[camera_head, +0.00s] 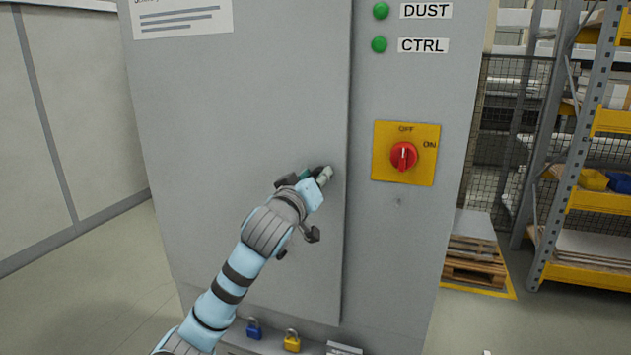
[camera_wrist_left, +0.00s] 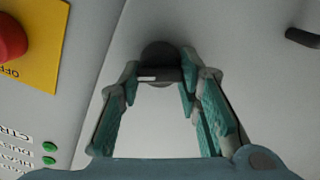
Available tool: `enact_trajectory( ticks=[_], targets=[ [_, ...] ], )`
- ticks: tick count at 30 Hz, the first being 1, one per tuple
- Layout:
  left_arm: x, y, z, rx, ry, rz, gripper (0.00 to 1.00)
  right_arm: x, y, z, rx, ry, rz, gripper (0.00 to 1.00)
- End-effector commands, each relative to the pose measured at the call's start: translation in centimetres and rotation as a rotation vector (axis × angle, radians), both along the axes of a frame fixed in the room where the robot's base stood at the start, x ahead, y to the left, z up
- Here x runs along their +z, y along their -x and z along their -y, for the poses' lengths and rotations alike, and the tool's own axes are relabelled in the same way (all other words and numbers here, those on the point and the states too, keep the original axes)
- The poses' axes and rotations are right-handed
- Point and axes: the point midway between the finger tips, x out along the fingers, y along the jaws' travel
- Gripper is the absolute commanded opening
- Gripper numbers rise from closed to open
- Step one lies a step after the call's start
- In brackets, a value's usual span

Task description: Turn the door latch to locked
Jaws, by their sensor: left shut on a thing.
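The door latch (camera_wrist_left: 160,66) is a dark round knob with a raised bar on the grey cabinet door (camera_head: 250,90). My left gripper (camera_head: 326,174) is at the door's right edge and hides most of the latch in the head view. In the left wrist view, the fingers of my left gripper (camera_wrist_left: 162,86) stand on both sides of the latch bar, shut on it. A small pale mark shows on the bar. I cannot tell the latch's exact angle. My right gripper is not in view.
A red rotary switch (camera_head: 404,156) on a yellow plate sits right of the latch. A dark handle (camera_wrist_left: 303,38) juts from the door nearby. Blue (camera_head: 254,328) and yellow padlocks (camera_head: 292,340) are low at the cabinet. Shelving (camera_head: 585,200) stands at the right.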

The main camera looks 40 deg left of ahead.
Motion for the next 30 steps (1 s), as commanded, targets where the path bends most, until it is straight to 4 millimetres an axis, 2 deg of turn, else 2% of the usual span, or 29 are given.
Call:
enact_trajectory(
  ticks=[30],
  targets=[
    [-0.5, 0.0, -0.2, -0.003, 0.863, 0.303, 0.03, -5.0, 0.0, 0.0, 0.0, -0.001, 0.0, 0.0]
  ],
)
